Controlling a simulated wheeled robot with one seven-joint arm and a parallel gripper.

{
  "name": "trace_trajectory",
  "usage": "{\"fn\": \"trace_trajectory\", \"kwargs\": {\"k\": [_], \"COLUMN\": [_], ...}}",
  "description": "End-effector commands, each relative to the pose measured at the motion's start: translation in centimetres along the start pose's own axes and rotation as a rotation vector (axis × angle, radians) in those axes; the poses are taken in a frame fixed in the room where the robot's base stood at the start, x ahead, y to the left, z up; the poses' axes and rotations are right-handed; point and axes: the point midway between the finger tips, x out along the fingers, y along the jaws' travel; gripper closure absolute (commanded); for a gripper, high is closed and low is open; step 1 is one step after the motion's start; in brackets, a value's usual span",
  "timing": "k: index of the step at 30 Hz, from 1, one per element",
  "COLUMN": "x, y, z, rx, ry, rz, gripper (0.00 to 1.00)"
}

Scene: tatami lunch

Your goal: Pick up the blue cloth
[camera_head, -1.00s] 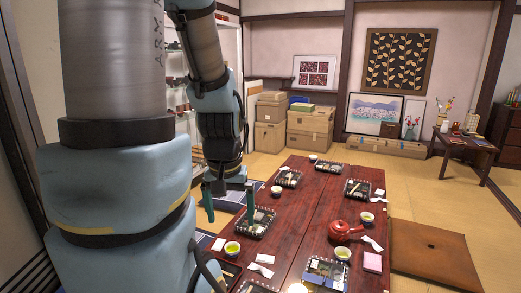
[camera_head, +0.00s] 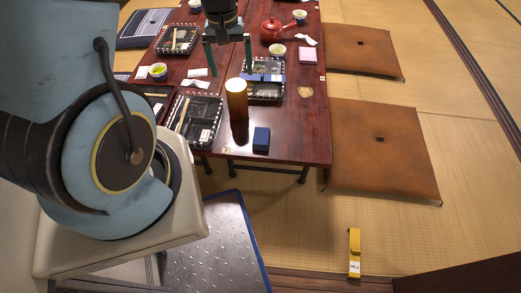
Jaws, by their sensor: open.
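A flat blue strip that looks like cloth (camera_head: 262,78) lies across a black lunch tray (camera_head: 264,95) near the middle of the table. A small dark blue block-shaped item (camera_head: 261,140) sits near the table's front edge; I cannot tell whether it is folded cloth or a box. My gripper (camera_head: 233,72) points down over the table with its two green fingers apart and nothing between them. In the picture it is just left of and above the blue strip. I cannot tell its exact height.
A brown cylinder (camera_head: 237,100) stands upright in front of the gripper, left of the tray. Other lunch trays (camera_head: 190,122), a red teapot (camera_head: 272,29), a pink square item (camera_head: 307,54) and cups share the dark red table (camera_head: 310,130). Brown cushions (camera_head: 382,150) lie on the tatami.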

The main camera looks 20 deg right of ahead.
Motion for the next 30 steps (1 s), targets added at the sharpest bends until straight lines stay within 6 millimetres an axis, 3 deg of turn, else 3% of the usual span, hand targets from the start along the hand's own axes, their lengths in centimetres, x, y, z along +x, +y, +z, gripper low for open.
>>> {"fn": "trace_trajectory", "kwargs": {"k": [1,3,6,9,15,25,30], "x": [4.9,8.6,12.9,15.8,18.0,22.4,23.6], "y": [1.6,3.4,5.5,7.0,8.0,7.7,7.6], "z": [0.2,0.3,0.7,1.0,1.4,1.5,1.6], "rx": [0.029,0.053,0.083,0.104,0.12,0.119,0.12], "ry": [-0.014,-0.022,-0.031,-0.034,-0.036,-0.038,-0.036], "rz": [-0.007,-0.015,-0.028,-0.039,-0.048,-0.048,-0.048], "gripper": [0.0,0.0,0.0,0.0,0.0,0.0,0.0]}}
